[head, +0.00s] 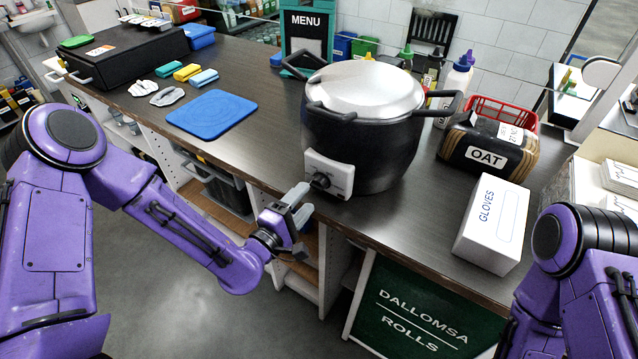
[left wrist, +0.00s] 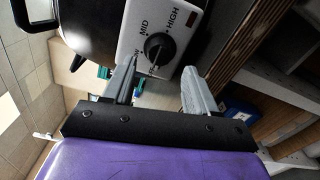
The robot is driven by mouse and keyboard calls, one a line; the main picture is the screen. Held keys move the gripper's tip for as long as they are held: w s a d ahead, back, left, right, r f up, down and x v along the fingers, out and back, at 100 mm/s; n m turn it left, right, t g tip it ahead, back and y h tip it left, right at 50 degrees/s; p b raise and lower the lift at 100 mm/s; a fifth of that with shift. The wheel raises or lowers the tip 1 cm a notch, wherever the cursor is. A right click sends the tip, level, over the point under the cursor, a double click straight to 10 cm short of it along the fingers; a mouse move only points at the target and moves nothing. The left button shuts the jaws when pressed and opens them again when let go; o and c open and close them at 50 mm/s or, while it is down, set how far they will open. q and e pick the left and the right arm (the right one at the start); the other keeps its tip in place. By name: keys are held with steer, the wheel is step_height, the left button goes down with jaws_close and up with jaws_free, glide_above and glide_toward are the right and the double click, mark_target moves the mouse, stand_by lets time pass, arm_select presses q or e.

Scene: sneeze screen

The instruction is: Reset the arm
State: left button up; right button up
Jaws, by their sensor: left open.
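My left arm is purple and comes in from the left in the head view. Its gripper (head: 298,205) is at the counter's front edge, just in front of and below the control panel of a big dark cooker (head: 362,150) with a silver lid. The left wrist view shows the gripper (left wrist: 160,92) open, with nothing between its two grey fingers. The cooker's white panel with a black dial (left wrist: 158,48) is close beyond the fingertips, and the dial's exact setting is hard to read. My right arm (head: 585,265) shows only in part at the lower right; its gripper is out of view.
The dark counter (head: 270,130) holds a blue mat (head: 211,112), a black box (head: 125,55), an OAT package (head: 487,142) and a white GLOVES box (head: 490,226). Open shelves (head: 305,262) lie under the counter near the left gripper. The floor (head: 190,320) in front is clear.

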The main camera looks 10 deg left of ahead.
arm_select(q)
steer(key=shift+s+a, duration=0.25)
steer(key=shift+s, duration=0.45)
steer(key=s+a+f+m+g+y+b, duration=0.1)
steer(key=s+a+f+m+g+y, duration=0.3)
steer(key=f, duration=0.5)
steer(key=s+a+f+m+g+y+b, duration=0.15)
steer(key=s+f+g, duration=0.35)
steer(key=f, duration=0.5)
steer(key=s+a+f+m+g+y, duration=0.1)
steer(key=s+a+f, duration=0.2)
steer(key=s, duration=0.3)
steer(key=s+a+f+m+g+y+b, duration=0.1)
steer(key=s+a+f+g, duration=0.1)
steer(key=s, duration=0.4)
steer(key=s+a+f+m+g+y+b, duration=0.1)
steer(key=s+a+f+y, duration=0.1)
steer(key=s+a+f, duration=0.2)
steer(key=shift+s+a+f+m+g, duration=0.35)
steer(key=shift+s+f, duration=0.35)
steer(key=shift+s, duration=0.5)
steer(key=shift+d, duration=0.1)
